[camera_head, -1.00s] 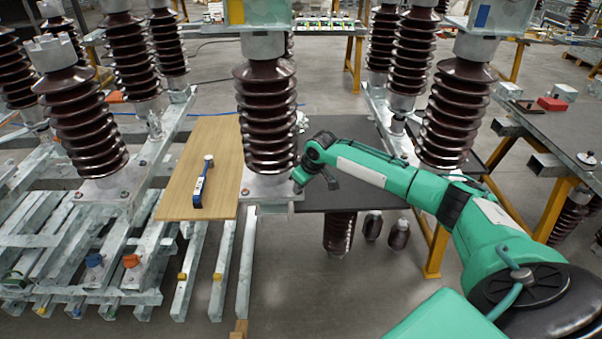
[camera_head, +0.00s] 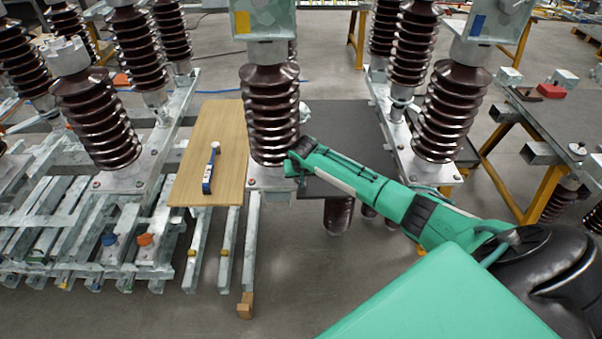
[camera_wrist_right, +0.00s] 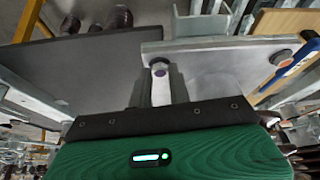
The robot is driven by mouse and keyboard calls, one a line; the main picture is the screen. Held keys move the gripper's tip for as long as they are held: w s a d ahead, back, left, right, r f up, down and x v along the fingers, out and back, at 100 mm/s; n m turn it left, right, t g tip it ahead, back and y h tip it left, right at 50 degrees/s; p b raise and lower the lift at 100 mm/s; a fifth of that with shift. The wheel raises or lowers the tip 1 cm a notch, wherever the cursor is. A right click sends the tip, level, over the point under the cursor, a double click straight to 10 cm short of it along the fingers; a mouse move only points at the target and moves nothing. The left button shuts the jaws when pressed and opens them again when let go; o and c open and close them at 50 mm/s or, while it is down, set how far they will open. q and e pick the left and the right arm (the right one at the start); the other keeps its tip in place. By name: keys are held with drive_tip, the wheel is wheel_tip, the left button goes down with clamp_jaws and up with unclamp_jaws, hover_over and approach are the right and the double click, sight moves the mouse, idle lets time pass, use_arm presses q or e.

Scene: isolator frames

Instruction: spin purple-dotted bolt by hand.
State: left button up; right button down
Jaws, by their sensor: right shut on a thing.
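The purple-dotted bolt (camera_wrist_right: 160,71) shows in the right wrist view at the edge of a grey metal base plate (camera_wrist_right: 215,62). My right gripper (camera_wrist_right: 162,84) has its fingers close together around the bolt and is shut on it. In the head view my right gripper (camera_head: 291,172) is at the right front corner of the base plate (camera_head: 266,180) under the middle brown insulator (camera_head: 271,115); the bolt is hidden there by the gripper and arm. My left gripper is not in view.
A wooden board (camera_head: 225,135) with a blue-handled tool (camera_head: 210,172) lies left of the middle insulator. A dark tabletop (camera_head: 345,125) lies to its right. Other insulators (camera_head: 97,125) stand on metal frames on both sides. Open floor shows in front.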

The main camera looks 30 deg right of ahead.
drive_tip(key=shift+r, duration=0.1)
idle(0.4)
drive_tip(key=c, duration=1.3)
unclamp_jaws()
drive_tip(key=b+v, duration=0.2)
drive_tip(key=v, duration=1.1)
drive_tip(key=shift+a+r, duration=0.15)
drive_tip(key=shift+r, duration=0.15)
drive_tip(key=shift+s, duration=0.1)
